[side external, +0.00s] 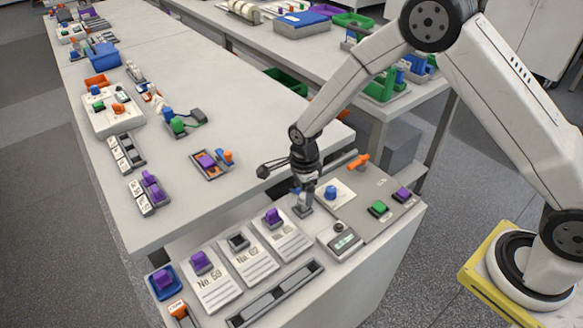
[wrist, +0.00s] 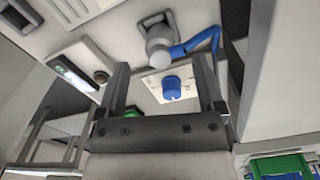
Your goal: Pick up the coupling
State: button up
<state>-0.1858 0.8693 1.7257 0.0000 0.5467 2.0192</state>
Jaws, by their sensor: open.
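The coupling seems to be the grey fitting (wrist: 159,36) with a pale rounded end and a blue bent piece (wrist: 196,43) beside it, at the top middle of the wrist view. It sits at a grey bracket on the bench top. My gripper (wrist: 161,64) is open, its two dark fingers apart, with the fitting's pale end showing between and just beyond the fingertips. Nothing is visibly held. In the side external view my gripper (side external: 304,203) points down at the bench, close over the bracket, and hides most of the fitting; whether they touch I cannot tell.
A blue knob (wrist: 171,88) on a white plate shows between the fingers; in the side view this knob (side external: 330,192) stands right of my gripper. A display box (side external: 340,241) is close in front. An orange handle (side external: 358,160) stands behind.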

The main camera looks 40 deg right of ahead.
aim_at(303, 195)
jog(key=shift+f, duration=2.45)
grip_shut()
